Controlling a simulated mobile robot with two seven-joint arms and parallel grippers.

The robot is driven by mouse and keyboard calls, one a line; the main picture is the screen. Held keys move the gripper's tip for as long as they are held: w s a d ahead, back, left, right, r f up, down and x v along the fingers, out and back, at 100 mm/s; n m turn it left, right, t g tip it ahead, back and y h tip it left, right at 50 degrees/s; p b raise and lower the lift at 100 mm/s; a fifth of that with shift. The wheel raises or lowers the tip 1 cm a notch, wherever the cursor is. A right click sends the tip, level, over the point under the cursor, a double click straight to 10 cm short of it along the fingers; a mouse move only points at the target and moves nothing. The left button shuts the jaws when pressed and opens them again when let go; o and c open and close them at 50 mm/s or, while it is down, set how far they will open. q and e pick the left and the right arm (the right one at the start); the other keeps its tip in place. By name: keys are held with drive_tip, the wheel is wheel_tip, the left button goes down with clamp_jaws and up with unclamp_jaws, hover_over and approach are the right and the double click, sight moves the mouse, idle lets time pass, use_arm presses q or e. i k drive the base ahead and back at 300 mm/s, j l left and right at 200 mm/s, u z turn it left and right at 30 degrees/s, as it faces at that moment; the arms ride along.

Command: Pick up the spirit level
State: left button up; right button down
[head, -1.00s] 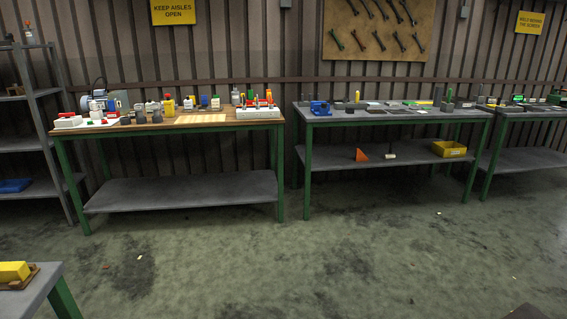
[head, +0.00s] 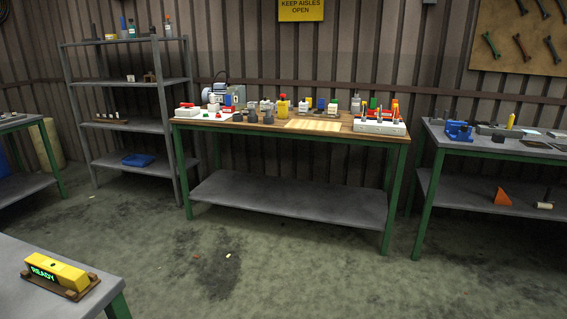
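I cannot make out for certain a spirit level in the head view. A long yellow block (head: 56,270) with a green lit word READY on its side rests in a brown cradle (head: 82,291) on the near left grey table (head: 88,262). Small parts on the wooden-topped bench (head: 340,126) are too small to tell apart. Neither of my grippers is in view.
The bench holds a grey-blue machine (head: 226,95), a white rack (head: 380,127) and several coloured bottles. A grey shelf unit (head: 126,88) stands behind left. A grey table (head: 471,145) with a blue vise (head: 458,131) stands right.

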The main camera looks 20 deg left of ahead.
sight(76, 279)
drive_tip(key=i+u, duration=0.45)
drive_tip(key=i+l+u, duration=0.2)
drive_tip(key=u, duration=0.2)
drive_tip(key=i+l+u, duration=0.25)
drive_tip(key=u, duration=0.2)
drive_tip(key=i+l+u, duration=0.3)
drive_tip(key=u, duration=0.15)
drive_tip(key=i+l+u, duration=0.15)
drive_tip(key=u, duration=0.25)
drive_tip(key=i+l+u, duration=0.1)
drive_tip(key=l+u, duration=0.3)
drive_tip(key=i+l+u, duration=0.1)
drive_tip(key=l+u, duration=0.2)
drive_tip(key=u, duration=0.15)
drive_tip(key=l+u, duration=1)
drive_tip(key=i+l, duration=0.05)
drive_tip(key=l, duration=0.05)
